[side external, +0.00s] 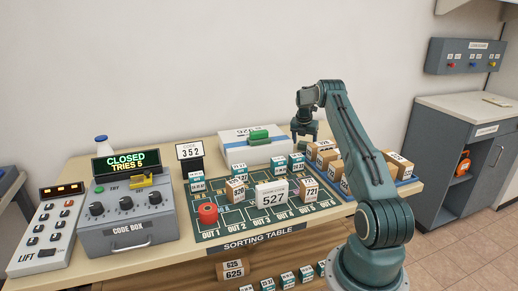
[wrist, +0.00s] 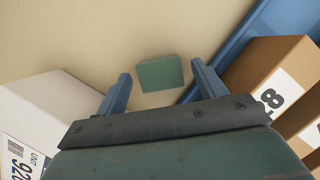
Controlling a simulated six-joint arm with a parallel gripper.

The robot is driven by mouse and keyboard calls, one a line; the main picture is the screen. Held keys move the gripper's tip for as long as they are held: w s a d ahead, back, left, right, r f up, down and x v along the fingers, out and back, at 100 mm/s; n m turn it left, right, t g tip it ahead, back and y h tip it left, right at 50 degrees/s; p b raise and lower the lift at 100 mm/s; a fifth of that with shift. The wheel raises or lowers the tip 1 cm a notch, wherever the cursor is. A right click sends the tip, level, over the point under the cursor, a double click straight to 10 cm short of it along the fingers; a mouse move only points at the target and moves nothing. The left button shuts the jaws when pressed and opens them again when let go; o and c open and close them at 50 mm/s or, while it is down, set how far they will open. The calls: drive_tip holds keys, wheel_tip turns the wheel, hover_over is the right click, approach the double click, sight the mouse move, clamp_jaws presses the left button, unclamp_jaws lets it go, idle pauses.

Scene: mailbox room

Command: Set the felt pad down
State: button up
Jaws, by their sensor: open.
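The felt pad appears to be the small dark-green block (wrist: 160,73) in the wrist view. It lies on the beige table top, framed between my two fingers, with a visible gap on each side. My gripper (side external: 305,141) is open and empty, pointing down behind the sorting table's right part, just right of the white box. It also shows in the wrist view. The pad cannot be made out in the side view, where my gripper and the boxes hide that spot.
A white box (side external: 243,154) with a green object (side external: 259,133) on top stands left of my gripper. Brown cartons (wrist: 262,75) sit close on the right by a blue tray edge (wrist: 240,45). The green sorting mat (side external: 250,226) holds several small boxes and a red roll (side external: 208,214).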

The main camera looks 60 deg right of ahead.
drive_tip(key=v, duration=1.2)
drive_tip(key=shift+r, duration=0.1)
idle(0.4)
drive_tip(key=w+a+r+m+t, duration=0.1)
drive_tip(key=w+a+r+m, duration=0.15)
drive_tip(key=a+r, duration=0.35)
drive_tip(key=w+a+r+m, duration=0.1)
drive_tip(key=w+a+r, duration=0.3)
drive_tip(key=a, duration=0.4)
drive_tip(key=a+r+m+t, duration=0.15)
drive_tip(key=a+r, duration=0.25)
drive_tip(key=a, duration=0.5)
drive_tip(key=a+r+m+t, duration=0.1)
drive_tip(key=a+r+m, duration=0.2)
drive_tip(key=a, duration=0.6)
drive_tip(key=s+a+f+m+t+y, duration=0.1)
drive_tip(key=s+a+m, duration=0.4)
drive_tip(key=s+a, duration=0.5)
drive_tip(key=s+a+f+m+t+y, duration=0.1)
drive_tip(key=s+a+m, duration=0.4)
drive_tip(key=s+a, duration=0.5)
drive_tip(key=a+f+y, duration=0.1)
drive_tip(key=a+f, duration=0.1)
drive_tip(key=a, duration=0.3)
